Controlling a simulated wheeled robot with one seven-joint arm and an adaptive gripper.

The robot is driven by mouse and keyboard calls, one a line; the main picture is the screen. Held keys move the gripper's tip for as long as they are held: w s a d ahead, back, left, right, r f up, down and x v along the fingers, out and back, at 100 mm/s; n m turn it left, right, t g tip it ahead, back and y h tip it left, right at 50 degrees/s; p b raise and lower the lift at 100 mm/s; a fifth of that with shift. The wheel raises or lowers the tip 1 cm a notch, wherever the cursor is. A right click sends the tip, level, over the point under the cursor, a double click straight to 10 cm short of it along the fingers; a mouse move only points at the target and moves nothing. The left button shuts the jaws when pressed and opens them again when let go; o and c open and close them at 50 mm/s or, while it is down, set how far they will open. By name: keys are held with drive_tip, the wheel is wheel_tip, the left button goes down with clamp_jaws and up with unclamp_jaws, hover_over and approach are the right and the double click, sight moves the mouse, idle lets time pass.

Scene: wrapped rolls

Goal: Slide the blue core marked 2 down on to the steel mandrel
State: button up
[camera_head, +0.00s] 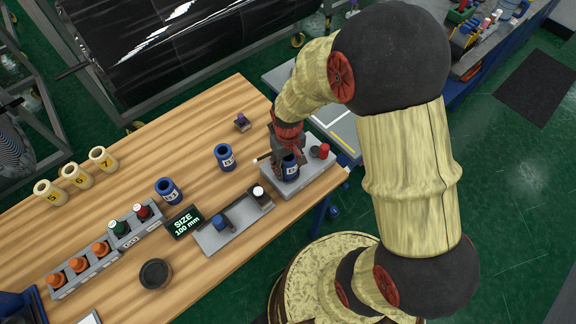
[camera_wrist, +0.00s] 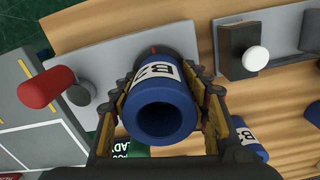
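In the head view, the core (camera_head: 291,171) and my gripper (camera_head: 283,155) are over the grey base plate (camera_head: 314,177) at the table's right end. A dark round flange (camera_wrist: 182,53) shows partly behind the core in the wrist view. The steel mandrel is not seen; the core's bore looks dark. I cannot tell whether the core is around the mandrel.
A red knob (camera_head: 323,150) stands on the plate beside the core. Two other blue cores (camera_head: 225,158) (camera_head: 168,191) stand to the left. A grey fixture (camera_head: 232,227) with blue and white-topped parts lies nearer. Cream cores (camera_head: 77,176) stand far left.

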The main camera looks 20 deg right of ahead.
drive_tip(key=o, duration=0.4)
wheel_tip(320, 180, up, 12)
idle(0.7)
idle(0.5)
drive_tip(key=s, duration=0.2)
drive_tip(key=shift+s+f+m+g, duration=0.1)
drive_tip(key=shift+s+m+g, duration=0.2)
drive_tip(key=shift+s, duration=0.1)
drive_tip(key=shift+s+r+m+t+b, duration=0.15)
drive_tip(key=shift+s+r+t+b, duration=0.85)
drive_tip(key=shift+s+r, duration=1.1)
drive_tip(key=shift+s+r+m+t+b, duration=0.1)
drive_tip(key=shift+s+r+t+b, duration=0.9)
drive_tip(key=shift+s+r, duration=1.1)
drive_tip(key=shift+s+r+m+t+b, duration=0.15)
drive_tip(key=shift+s+r+t+b, duration=0.9)
drive_tip(key=shift+r, duration=1.65)
